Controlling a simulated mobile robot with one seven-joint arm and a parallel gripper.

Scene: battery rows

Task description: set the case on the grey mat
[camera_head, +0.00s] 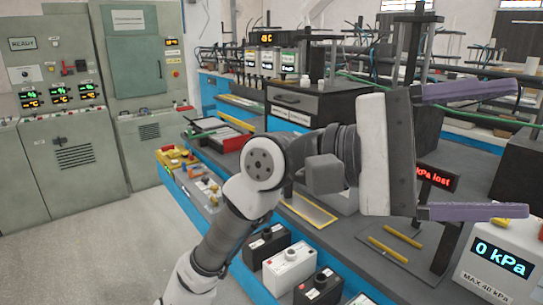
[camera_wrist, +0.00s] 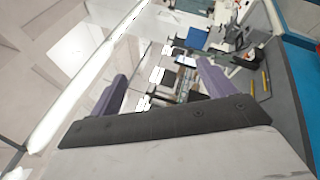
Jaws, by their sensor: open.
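My gripper (camera_head: 518,149) is raised at the right of the head view, its two purple fingers spread wide with nothing between them. It also shows in the wrist view (camera_wrist: 160,72), open and empty. Box-shaped cases stand in a row at the bench's front edge, below and left of the gripper: a black case (camera_head: 267,244), a white case (camera_head: 290,268) and another black case (camera_head: 318,288). I cannot tell which one the task means. A flat grey mat (camera_head: 398,248) with yellow bars lies on the bench below the gripper; my arm and gripper may hide part of it.
A pressure unit (camera_head: 499,262) reading 0 kPa stands at the right front. A dark post with a red-lettered sign (camera_head: 437,177) rises behind the mat. A dark drawer cabinet (camera_head: 305,105) stands farther back. Green cabinets (camera_head: 70,140) line the left wall, with open floor before them.

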